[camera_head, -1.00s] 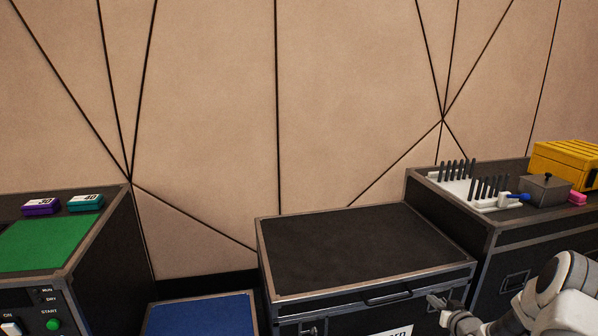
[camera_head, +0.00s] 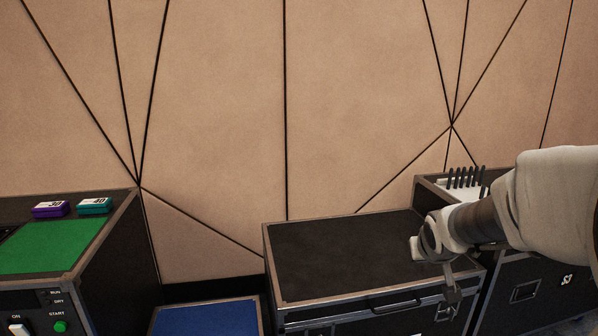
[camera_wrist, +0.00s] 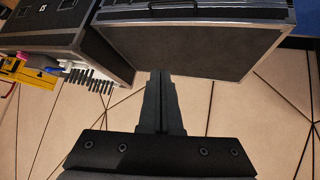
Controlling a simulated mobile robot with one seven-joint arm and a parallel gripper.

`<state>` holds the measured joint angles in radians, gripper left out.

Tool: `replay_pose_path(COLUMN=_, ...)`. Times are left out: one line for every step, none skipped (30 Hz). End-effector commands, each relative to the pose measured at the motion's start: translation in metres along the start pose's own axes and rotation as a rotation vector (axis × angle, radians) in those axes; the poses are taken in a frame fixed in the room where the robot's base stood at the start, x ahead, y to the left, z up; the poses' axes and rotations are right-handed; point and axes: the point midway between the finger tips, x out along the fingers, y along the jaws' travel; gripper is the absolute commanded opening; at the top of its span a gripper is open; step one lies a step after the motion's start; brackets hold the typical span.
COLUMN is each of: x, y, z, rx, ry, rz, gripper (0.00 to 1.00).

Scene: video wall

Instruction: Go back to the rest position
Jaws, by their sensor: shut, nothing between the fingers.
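My gripper (camera_head: 453,284) shows at the right in the head view, in front of the right part of the middle black case (camera_head: 345,252). My white and brown arm reaches in from the right edge. In the wrist view the two dark fingers of my gripper (camera_wrist: 161,80) lie together, with nothing held between them. The black case top (camera_wrist: 190,45) is beyond them in that view. The arm hides much of the right-hand case in the head view.
A left case carries a green mat (camera_head: 45,246), a purple box (camera_head: 50,209) and a teal box (camera_head: 94,206). A blue surface (camera_head: 205,318) lies low between the cases. A white rack with black pegs (camera_head: 465,178) stands on the right case. The middle case top is bare.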

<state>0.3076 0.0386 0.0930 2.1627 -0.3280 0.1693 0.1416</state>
Motion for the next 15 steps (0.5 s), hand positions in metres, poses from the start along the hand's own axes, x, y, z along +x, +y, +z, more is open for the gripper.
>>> replay_pose_path(x=-0.021, y=-0.008, z=0.003, rx=0.001, ry=-0.008, rz=-0.002, gripper=0.00)
replay_pose_path(x=-0.032, y=-0.012, z=0.007, rx=0.005, ry=-0.019, rz=-0.005, gripper=0.00)
replay_pose_path(x=-0.046, y=-0.017, z=0.012, rx=0.008, ry=-0.033, rz=-0.008, gripper=0.00)
replay_pose_path(x=-0.057, y=-0.021, z=0.017, rx=0.012, ry=-0.044, rz=-0.012, gripper=0.00)
replay_pose_path(x=-0.067, y=-0.025, z=0.022, rx=0.014, ry=-0.054, rz=-0.017, gripper=0.00)
replay_pose_path(x=-0.081, y=-0.030, z=0.029, rx=0.018, ry=-0.068, rz=-0.025, gripper=0.00)
replay_pose_path(x=-0.091, y=-0.034, z=0.035, rx=0.022, ry=-0.078, rz=-0.032, gripper=0.00)
replay_pose_path(x=-0.101, y=-0.038, z=0.041, rx=0.024, ry=-0.090, rz=-0.039, gripper=0.00)
replay_pose_path(x=-0.114, y=-0.043, z=0.049, rx=0.029, ry=-0.104, rz=-0.050, gripper=0.00)
replay_pose_path(x=-0.123, y=-0.046, z=0.056, rx=0.029, ry=-0.115, rz=-0.059, gripper=0.00)
replay_pose_path(x=-0.133, y=-0.050, z=0.063, rx=0.032, ry=-0.126, rz=-0.068, gripper=0.00)
replay_pose_path(x=-0.145, y=-0.054, z=0.073, rx=0.031, ry=-0.141, rz=-0.082, gripper=0.00)
replay_pose_path(x=-0.154, y=-0.057, z=0.081, rx=0.033, ry=-0.151, rz=-0.092, gripper=0.00)
replay_pose_path(x=-0.162, y=-0.060, z=0.089, rx=0.032, ry=-0.163, rz=-0.103, gripper=0.00)
replay_pose_path(x=-0.173, y=-0.064, z=0.099, rx=0.030, ry=-0.178, rz=-0.117, gripper=0.00)
